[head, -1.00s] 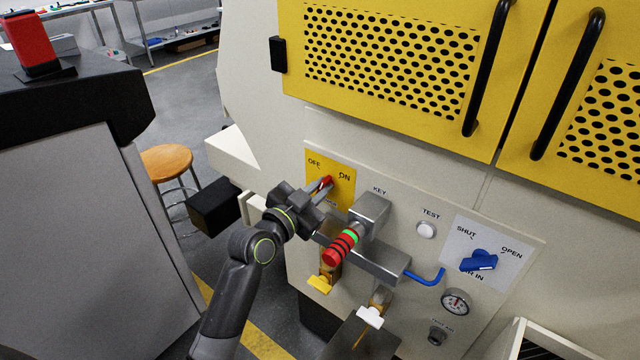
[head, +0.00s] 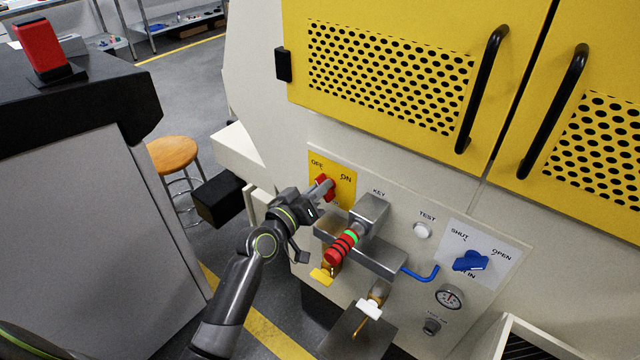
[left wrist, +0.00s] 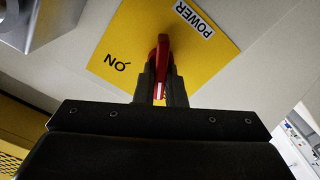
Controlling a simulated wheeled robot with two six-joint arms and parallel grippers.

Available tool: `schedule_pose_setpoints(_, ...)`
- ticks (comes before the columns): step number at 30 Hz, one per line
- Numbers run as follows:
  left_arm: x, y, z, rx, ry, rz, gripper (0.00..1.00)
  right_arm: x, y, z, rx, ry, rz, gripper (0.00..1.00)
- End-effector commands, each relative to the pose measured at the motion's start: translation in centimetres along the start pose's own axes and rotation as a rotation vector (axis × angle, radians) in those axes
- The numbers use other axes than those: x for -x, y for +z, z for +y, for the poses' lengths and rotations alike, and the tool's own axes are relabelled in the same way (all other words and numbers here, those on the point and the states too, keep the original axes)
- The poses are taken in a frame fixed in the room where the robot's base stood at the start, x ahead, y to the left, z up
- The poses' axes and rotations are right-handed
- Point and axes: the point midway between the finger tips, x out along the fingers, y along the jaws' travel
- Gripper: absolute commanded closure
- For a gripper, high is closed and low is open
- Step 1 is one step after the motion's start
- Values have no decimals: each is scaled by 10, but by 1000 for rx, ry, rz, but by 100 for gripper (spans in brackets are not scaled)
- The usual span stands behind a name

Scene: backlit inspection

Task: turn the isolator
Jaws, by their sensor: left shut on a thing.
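The isolator is a red handle (head: 326,188) on a yellow plate (head: 343,190) marked OFF and ON, on the cream machine panel. My left gripper (head: 321,191) reaches it from the left and is shut on the red handle. In the left wrist view the red handle (left wrist: 162,62) stands upright in the picture between the two fingers (left wrist: 160,85), with a white mark on its end. The word ON lies left of it and a POWER label above right. The fingers partly hide the handle, and the OFF mark is out of the wrist view. My right gripper is not in view.
Close right of the isolator, a metal key block (head: 369,212) and a red-and-black banded knob with a green ring (head: 341,246) stick out. A blue valve handle (head: 470,261) and a gauge (head: 449,296) are farther right. A wooden stool (head: 173,154) stands behind my left arm.

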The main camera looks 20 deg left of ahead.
Motion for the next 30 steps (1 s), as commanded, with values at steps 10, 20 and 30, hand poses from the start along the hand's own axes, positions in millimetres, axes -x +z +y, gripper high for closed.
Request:
schedule_pose_setpoints(10, 0, 0, -2, 176, -1, -2, 100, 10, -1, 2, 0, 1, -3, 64)
schedule_pose_setpoints(20, 0, 1, -2, 223, -1, -1, 100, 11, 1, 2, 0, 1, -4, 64)
schedule_pose_setpoints(30, 0, 1, -2, 224, -1, -1, 87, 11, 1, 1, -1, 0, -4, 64)
